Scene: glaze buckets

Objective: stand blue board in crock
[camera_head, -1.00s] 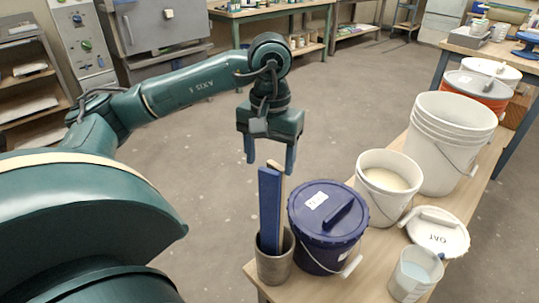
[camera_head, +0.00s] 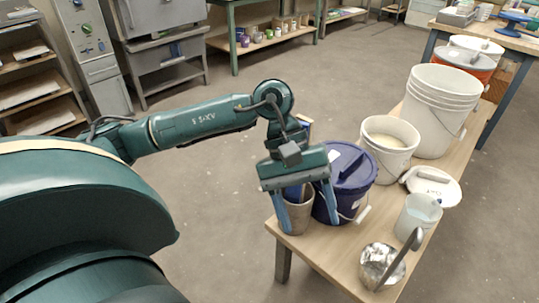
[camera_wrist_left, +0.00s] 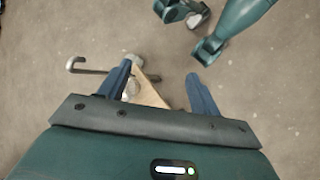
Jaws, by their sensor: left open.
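The crock (camera_head: 297,219) is a grey-brown cup on the near left end of the wooden bench. The blue board (camera_head: 292,193) stands upright in it, mostly hidden behind my gripper; a strip of blue shows between the fingers.
A lidded blue bucket (camera_head: 345,180) stands close right of the crock.

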